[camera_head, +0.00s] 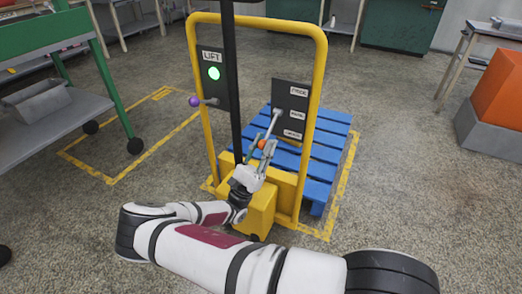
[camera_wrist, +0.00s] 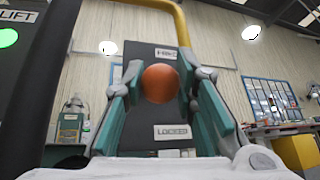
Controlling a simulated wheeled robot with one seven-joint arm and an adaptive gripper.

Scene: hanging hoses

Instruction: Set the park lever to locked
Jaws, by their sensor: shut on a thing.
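The park lever is a grey rod (camera_head: 272,124) with an orange ball knob (camera_head: 263,144), on a dark panel (camera_head: 290,94) at the right of a yellow frame. My gripper (camera_head: 261,152) is shut on the knob, which also shows between the fingers in the wrist view (camera_wrist: 160,84).
A LIFT panel (camera_head: 212,84) with a lit green lamp and a purple-knobbed lever (camera_head: 195,101) is at the left of the yellow frame (camera_head: 318,80). A black post stands between the panels. A blue pallet (camera_head: 328,150) lies behind. A green-framed cart (camera_head: 90,60) stands left.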

